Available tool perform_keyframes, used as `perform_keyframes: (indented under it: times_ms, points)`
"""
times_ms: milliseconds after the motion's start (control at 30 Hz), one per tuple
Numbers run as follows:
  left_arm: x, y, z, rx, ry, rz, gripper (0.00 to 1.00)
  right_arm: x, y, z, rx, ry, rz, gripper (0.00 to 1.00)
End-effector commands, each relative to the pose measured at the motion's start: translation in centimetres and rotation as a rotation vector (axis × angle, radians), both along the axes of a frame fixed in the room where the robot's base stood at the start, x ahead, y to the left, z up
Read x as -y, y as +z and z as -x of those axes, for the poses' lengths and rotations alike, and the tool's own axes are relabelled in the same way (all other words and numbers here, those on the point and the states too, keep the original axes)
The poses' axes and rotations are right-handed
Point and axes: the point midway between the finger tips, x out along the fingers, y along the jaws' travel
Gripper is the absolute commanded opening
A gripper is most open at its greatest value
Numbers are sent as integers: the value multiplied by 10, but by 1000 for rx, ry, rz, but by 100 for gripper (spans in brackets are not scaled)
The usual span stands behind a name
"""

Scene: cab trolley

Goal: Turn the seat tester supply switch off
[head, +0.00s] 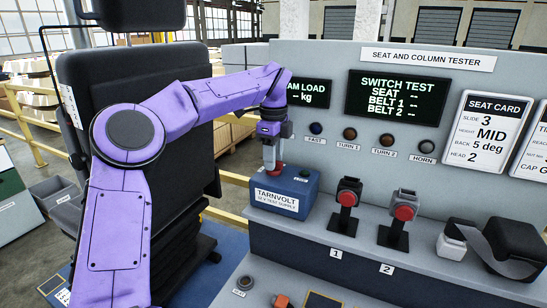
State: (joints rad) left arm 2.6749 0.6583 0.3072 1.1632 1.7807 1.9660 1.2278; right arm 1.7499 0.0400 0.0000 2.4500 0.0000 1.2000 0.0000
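The seat tester supply is a blue box (312,196) labelled "TARNVOLT 12 V TEST SUPPLY", standing on the left end of the tester ledge. A small red part (279,166), which looks like its switch, shows on top of the box. My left gripper (269,166) points down right at this red part, with its fingertips at or just beside it. The fingers hide part of the switch, so its position and any contact are unclear. I cannot make out a gap between the fingers. My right gripper is out of view.
The tester panel (430,165) rises behind the box, with a lit "SWITCH TEST" screen (399,97). Two red-button stands (348,199) (403,213) and a black belt piece (510,245) sit to the right. A black seat (130,75) stands behind my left arm.

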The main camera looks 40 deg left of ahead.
Motion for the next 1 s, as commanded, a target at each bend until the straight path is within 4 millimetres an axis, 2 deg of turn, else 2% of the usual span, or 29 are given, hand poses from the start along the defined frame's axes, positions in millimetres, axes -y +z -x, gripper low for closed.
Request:
perform_keyframes:
  times_ms: [300, 433, 567, 1000]
  points:
    - [0, 73, -1, 4, 2, -4, 39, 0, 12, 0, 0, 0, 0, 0]
    - [0, 94, -1, 2, 2, -3, 39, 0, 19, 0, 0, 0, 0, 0]
    - [0, 102, 0, 3, 0, -2, 39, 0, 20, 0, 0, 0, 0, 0]
    - [0, 102, 0, 3, 0, -1, 39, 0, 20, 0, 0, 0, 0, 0]
